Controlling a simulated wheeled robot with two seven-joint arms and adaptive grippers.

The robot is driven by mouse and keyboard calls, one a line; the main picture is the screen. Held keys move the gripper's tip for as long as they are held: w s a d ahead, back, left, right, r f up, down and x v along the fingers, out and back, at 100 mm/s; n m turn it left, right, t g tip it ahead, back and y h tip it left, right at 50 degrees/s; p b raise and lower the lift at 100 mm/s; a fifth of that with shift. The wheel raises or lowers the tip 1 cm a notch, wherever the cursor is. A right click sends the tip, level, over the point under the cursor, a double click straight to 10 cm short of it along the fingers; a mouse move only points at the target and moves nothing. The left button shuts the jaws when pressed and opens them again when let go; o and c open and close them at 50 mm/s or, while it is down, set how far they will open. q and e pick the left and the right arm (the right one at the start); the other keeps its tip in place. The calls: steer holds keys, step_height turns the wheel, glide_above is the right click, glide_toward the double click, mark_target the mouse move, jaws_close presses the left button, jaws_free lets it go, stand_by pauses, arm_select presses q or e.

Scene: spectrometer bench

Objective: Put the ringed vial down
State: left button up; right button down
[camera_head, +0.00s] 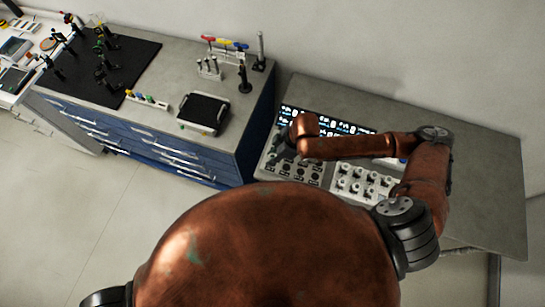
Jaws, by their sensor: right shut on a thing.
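My right arm reaches in from the right over the grey side table, and its forearm lies across the racks there. My right gripper (281,151) is a small dark shape at the left end of this arm, over the left part of the racks. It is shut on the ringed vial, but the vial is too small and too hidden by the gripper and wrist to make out. My left gripper is out of view.
The table (480,190) holds a dark-holed rack (300,172), a white-capped vial rack (362,184) and bright vials (340,127) behind. Its right side is bare. A blue-drawered bench (180,160) at left carries a black tray (203,111), a pipette stand (225,50) and a black breadboard (130,65).

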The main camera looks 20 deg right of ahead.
steer(key=shift+w+d+f, duration=0.2)
steer(key=shift+w+f, duration=0.7)
steer(key=shift+f, duration=0.25)
steer(key=shift+w+f+p, duration=0.2)
steer(key=shift+f+p, duration=0.5)
steer(key=shift+f, duration=1.05)
steer(key=shift+f, duration=0.15)
steer(key=c, duration=1.7)
jaws_free()
steer(key=b+v, duration=0.1)
steer(key=v, duration=1.1)
steer(key=shift+d, duration=0.15)
